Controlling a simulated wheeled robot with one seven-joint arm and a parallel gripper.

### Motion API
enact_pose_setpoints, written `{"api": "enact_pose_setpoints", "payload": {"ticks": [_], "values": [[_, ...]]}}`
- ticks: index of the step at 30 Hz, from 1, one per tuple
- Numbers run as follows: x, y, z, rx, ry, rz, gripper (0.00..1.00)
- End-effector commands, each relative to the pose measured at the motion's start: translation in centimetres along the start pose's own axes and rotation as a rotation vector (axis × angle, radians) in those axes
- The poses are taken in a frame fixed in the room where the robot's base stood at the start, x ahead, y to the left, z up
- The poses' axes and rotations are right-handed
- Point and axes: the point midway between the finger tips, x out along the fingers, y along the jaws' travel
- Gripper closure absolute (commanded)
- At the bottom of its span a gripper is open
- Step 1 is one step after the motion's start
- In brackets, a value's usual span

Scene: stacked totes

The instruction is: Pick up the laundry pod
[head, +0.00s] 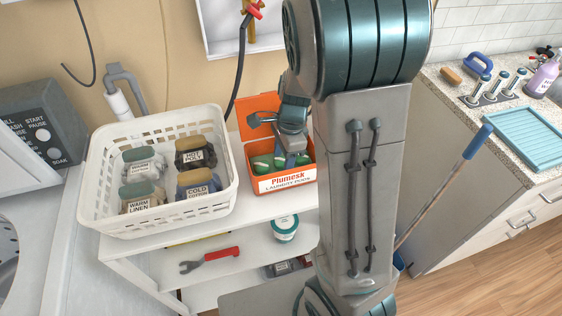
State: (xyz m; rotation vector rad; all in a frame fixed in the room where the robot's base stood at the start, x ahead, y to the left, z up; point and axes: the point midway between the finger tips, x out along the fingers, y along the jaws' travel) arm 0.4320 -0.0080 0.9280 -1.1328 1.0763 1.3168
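An orange open-topped box (287,181) labelled "Plumesk laundry pods" stands on the white shelf unit, right of the white basket. Several green and white laundry pods (263,164) lie inside it. My gripper (288,159) points down into the box, with its lower end among or just above the pods. My arm hides part of the box's right side and back. I cannot tell whether the fingers are apart or closed, or whether they touch a pod.
A white basket (165,217) with several labelled bundles stands close left of the box. Lower shelves hold a red-handled wrench (210,260) and a white tub (285,228). A counter with a teal drying rack (528,138) is at the right, with a blue-handled pole (478,142) before it.

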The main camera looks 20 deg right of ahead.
Motion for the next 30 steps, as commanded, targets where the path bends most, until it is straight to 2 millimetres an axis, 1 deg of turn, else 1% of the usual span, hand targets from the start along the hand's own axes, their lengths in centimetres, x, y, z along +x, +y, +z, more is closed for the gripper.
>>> {"api": "enact_pose_setpoints", "payload": {"ticks": [1,4,14,17,20,27,30], "values": [[0.0,0.0,0.0,0.000,0.000,0.000,0.61],[0.0,0.0,0.0,0.000,0.000,0.000,0.89],[-0.1,0.0,0.0,0.000,0.000,-0.001,0.90],[-0.7,-0.1,0.1,-0.001,0.000,-0.003,0.90],[-2.2,-0.1,0.3,-0.003,0.000,-0.006,0.90],[-7.0,-0.1,1.1,-0.003,-0.001,-0.006,0.90],[-8.5,-0.1,1.3,-0.002,0.000,-0.004,0.90]]}}
